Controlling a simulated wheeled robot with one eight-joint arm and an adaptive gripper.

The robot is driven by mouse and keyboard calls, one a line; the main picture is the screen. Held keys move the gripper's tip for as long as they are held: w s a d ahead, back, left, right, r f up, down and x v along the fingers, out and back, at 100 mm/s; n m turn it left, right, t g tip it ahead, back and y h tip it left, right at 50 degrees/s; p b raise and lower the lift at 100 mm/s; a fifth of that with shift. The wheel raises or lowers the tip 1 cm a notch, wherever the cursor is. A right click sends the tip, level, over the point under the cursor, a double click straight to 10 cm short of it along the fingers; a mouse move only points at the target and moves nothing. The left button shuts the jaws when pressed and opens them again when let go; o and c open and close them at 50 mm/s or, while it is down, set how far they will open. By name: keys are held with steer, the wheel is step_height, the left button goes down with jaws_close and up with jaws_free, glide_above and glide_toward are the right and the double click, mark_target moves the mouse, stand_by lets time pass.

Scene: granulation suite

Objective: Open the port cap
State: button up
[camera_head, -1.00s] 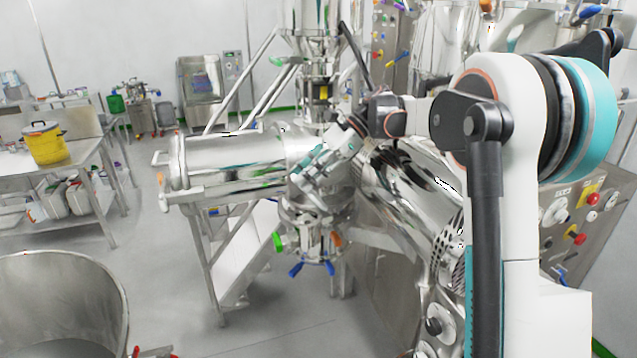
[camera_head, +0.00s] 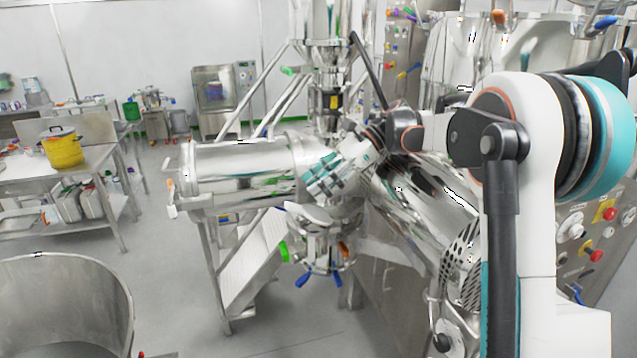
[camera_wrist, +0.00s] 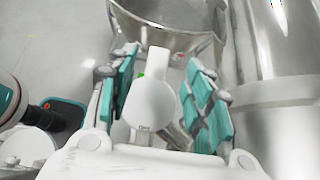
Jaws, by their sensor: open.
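My gripper (camera_head: 322,184) is at the junction of the horizontal steel cylinder (camera_head: 242,166) and the upright column, above a lower outlet (camera_head: 322,245) with blue and green handles. In the wrist view my gripper (camera_wrist: 162,62) has its teal-padded fingers spread. In the head view the fingers overlap the steelwork, so contact cannot be told.
A steel bowl-shaped vessel (camera_wrist: 165,32) and a steel cylinder (camera_wrist: 275,100) are close to my fingers in the wrist view. A large open drum (camera_head: 62,268) stands at front left, a table with a yellow bucket (camera_head: 63,150) behind it. Open floor lies between.

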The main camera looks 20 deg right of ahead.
steer(key=v, duration=1.2)
stand_by(0.3)
